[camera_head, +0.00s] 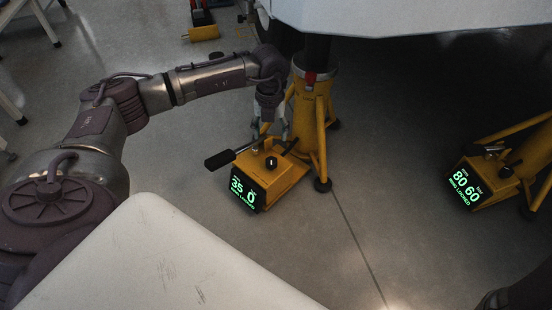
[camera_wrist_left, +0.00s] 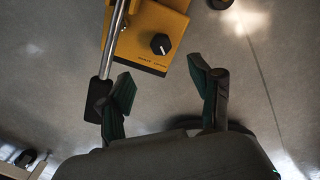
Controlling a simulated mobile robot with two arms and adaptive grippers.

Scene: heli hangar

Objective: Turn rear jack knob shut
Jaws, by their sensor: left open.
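A yellow jack (camera_head: 315,120) stands in the middle of the head view. At its foot is a yellow pump box (camera_head: 285,178) with a lit display (camera_head: 242,190), which seems to read 35 and 0. A black knob (camera_head: 271,162) sits on the box top; it also shows in the left wrist view (camera_wrist_left: 160,44). My left gripper (camera_head: 270,136) is over the box, beside the knob. In the wrist view its green-padded fingers (camera_wrist_left: 163,90) are apart and empty, with the knob beyond their tips. My right gripper is not in view.
A pump lever with a black grip (camera_head: 219,159) crosses the box; in the wrist view the grip (camera_wrist_left: 97,98) lies close beside the left finger. A second yellow jack (camera_head: 500,180) stands at right, its display showing 80 60. A pale hull (camera_head: 400,15) hangs above.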

